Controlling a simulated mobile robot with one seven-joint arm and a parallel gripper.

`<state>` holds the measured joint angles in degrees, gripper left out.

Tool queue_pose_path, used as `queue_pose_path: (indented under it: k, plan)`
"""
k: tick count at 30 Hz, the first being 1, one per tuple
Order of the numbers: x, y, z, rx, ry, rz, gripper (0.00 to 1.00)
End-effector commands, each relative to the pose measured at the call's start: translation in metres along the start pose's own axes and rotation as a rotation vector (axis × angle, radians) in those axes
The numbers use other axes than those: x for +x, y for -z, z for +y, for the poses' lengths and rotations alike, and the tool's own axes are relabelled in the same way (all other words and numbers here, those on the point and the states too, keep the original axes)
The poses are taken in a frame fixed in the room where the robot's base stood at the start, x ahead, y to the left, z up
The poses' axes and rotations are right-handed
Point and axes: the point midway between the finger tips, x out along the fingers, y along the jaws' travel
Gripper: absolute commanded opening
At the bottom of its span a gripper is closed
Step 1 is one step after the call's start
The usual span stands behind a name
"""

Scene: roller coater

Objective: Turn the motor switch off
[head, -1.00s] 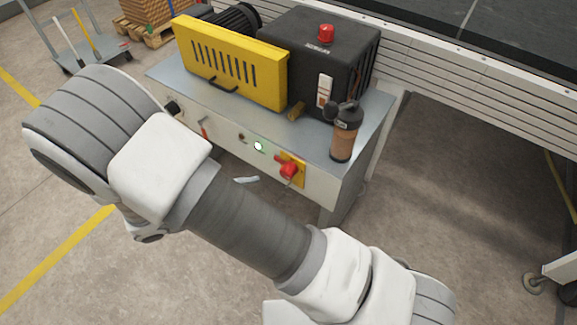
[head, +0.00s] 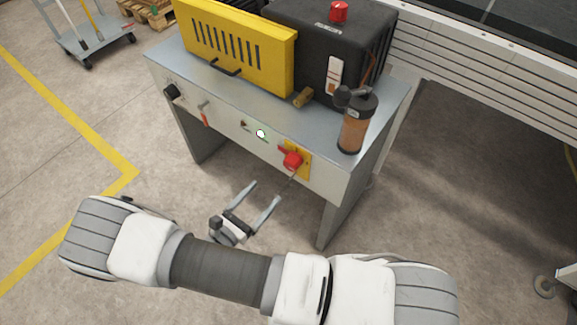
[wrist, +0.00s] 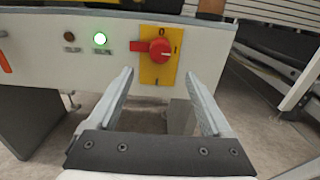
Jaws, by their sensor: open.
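The motor switch (head: 291,160) is a red rotary handle on a yellow plate (head: 303,151), on the front panel of a grey metal bench. In the wrist view the red switch (wrist: 158,48) sits on its yellow plate with its red handle pointing left; an "O" mark is at the plate's top. A green lamp (wrist: 99,39) glows left of it. My gripper (head: 264,193) is open and empty, in front of and below the panel. In the wrist view its fingers (wrist: 160,88) reach toward the plate, one on each side of the switch, apart from it.
On the bench top (head: 232,97) stand a yellow guard (head: 236,48), a black box (head: 320,40) with a red button, and an amber cup (head: 354,130) above the switch. A black knob (head: 171,91) and red-handled lever (head: 205,116) are left on the panel. Floor in front is open.

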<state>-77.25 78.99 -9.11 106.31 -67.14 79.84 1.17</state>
Motion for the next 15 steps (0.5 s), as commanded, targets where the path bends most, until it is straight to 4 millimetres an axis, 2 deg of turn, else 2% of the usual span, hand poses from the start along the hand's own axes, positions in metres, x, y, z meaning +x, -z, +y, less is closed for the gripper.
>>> queue_pose_path:
  k: [1,9,15]
  plan:
    - [0.012,0.001,-0.001,0.0,0.005,-0.001,0.83]
    - [0.071,0.001,-0.001,0.001,0.004,-0.001,0.83]
    - [0.103,0.001,-0.001,0.001,0.003,0.001,0.83]
